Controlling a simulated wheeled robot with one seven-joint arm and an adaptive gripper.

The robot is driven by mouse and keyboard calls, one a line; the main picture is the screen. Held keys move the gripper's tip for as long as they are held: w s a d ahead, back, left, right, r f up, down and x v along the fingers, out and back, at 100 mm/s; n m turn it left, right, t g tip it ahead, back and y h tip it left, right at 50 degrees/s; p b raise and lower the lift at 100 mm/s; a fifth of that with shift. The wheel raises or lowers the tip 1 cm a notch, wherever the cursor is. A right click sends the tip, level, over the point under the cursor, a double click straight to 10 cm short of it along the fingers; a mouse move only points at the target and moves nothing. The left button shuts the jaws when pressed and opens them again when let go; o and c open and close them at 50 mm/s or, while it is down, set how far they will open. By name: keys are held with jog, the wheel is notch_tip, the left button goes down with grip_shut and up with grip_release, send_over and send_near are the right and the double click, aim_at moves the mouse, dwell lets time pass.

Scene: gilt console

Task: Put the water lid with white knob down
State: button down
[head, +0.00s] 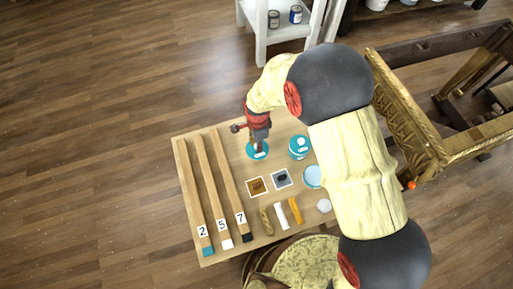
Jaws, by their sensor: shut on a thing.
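The water lid (251,154), a teal disc with a small white knob, is at the upper middle of the wooden board. My gripper (259,147) is above it, pointing down, and is shut on the lid at its knob. The fingers cover part of the knob. From this high view I cannot tell whether the lid touches the board or is held just above it.
A teal-topped round container (299,150) stands right of the lid, with a pale blue round dish (313,177) below it. Two small square samples (257,193), several short sticks (281,216) and three long numbered strips (214,190) lie on the board (185,139). My arm hides its right side.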

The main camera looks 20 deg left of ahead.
jog(key=shift+w+a+f, duration=0.2)
jog(key=shift+w+f, duration=0.05)
jog(key=shift+f, duration=0.15)
jog(key=shift+w+a+f+b, duration=0.1)
jog(key=shift+f+b, duration=0.7)
jog(key=shift+f, duration=0.8)
jog(key=shift+f, duration=0.1)
jog(key=c, duration=1.7)
grip_release()
jog(key=shift+o, duration=0.2)
notch_tip(320, 180, up, 12)
jog(key=p, duration=0.3)
jog(key=shift+p, duration=0.35)
jog(key=shift+r, duration=0.2)
